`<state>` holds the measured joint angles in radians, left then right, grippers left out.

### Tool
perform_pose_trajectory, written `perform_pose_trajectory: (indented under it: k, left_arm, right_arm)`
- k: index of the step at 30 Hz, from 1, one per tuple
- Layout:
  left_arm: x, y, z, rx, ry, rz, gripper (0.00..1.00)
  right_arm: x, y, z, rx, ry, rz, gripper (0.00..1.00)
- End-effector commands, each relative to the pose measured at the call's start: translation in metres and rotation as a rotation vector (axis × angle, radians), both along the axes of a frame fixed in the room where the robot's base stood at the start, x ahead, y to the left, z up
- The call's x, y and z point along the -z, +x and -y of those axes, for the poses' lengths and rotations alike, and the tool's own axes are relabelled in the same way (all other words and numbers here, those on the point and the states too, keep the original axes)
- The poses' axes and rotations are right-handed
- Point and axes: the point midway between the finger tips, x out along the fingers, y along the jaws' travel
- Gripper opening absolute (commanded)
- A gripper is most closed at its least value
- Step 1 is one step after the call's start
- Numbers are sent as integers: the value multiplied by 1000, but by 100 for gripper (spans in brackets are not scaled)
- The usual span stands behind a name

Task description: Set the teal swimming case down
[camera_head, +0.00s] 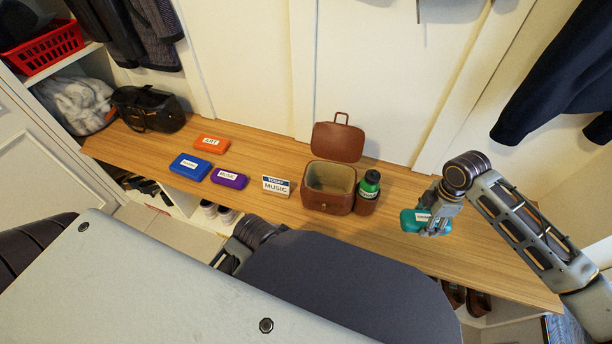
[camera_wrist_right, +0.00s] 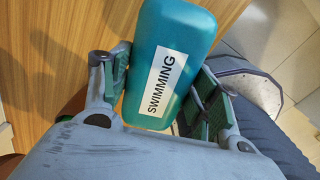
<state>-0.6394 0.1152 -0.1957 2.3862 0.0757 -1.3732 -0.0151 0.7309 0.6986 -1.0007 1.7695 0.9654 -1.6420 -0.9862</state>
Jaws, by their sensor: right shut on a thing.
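The teal swimming case (camera_head: 410,222) is at the right part of the wooden bench in the head view. In the right wrist view the teal case (camera_wrist_right: 182,40) shows a white label reading SWIMMING. My right gripper (camera_head: 432,222) is shut on it, with one finger on each side of the case. The case is over or on the bench top; I cannot tell if it touches the wood. My left gripper is not visible in the head view; only part of a dark arm link shows near the bench's front edge.
The bench (camera_head: 480,240) is clear right of my gripper.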

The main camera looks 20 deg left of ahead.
Motion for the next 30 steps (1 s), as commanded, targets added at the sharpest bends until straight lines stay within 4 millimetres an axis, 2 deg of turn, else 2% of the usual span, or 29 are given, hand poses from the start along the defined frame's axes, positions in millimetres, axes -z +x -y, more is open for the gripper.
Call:
perform_pose_trajectory:
  k: [30]
  left_arm:
    - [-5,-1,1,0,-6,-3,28]
  right_arm:
    - [-1,2,-18,-871,1,0,34]
